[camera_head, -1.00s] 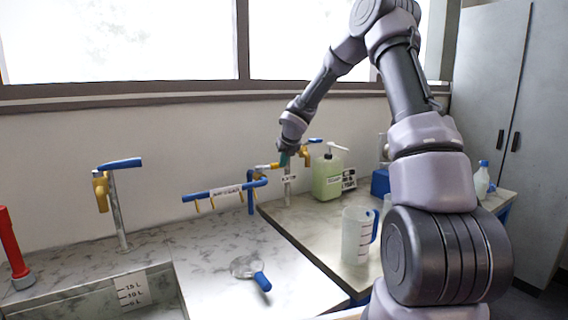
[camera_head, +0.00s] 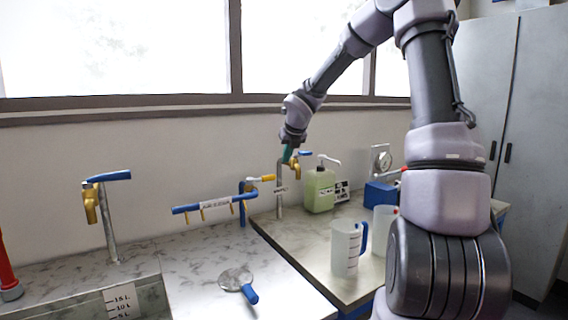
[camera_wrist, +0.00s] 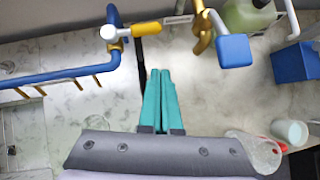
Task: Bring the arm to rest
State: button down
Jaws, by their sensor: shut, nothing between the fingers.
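My gripper (camera_head: 288,153) is at the end of my raised arm, near the wall taps at the back of the counter. In the wrist view its two teal fingers (camera_wrist: 163,100) are together with nothing between them. In the head view it overlaps a brass tap with a blue lever (camera_head: 304,154); I cannot tell how far apart they are. In the wrist view the yellow-handled valve (camera_wrist: 130,31) on the blue pipe lies left of the fingertips, and a brass tap with a blue handle (camera_wrist: 233,50) lies to the right.
A green soap bottle (camera_head: 319,190), a clear jug with a blue handle (camera_head: 346,249) and a blue box (camera_head: 380,193) stand on the right counter. A round strainer with a blue handle (camera_head: 238,281) lies on the left counter beside the sink. The blue hook rail (camera_head: 203,205) projects near the wall.

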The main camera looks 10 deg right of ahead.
jog(key=shift+r, duration=0.1)
jog(key=s+d+r+m+h, duration=0.1)
jog(key=s+d+r+m, duration=0.1)
jog(key=s+r+m, duration=0.55)
jog(key=s+d+r+m+h, duration=0.2)
jog(key=s+m, duration=0.9)
jog(key=m, duration=0.2)
jog(key=s+a+r+m+y, duration=0.2)
jog(key=s+m+y, duration=0.2)
jog(key=s+m, duration=1.5)
jog(key=shift+m, duration=0.75)
jog(key=shift+a, duration=0.1)
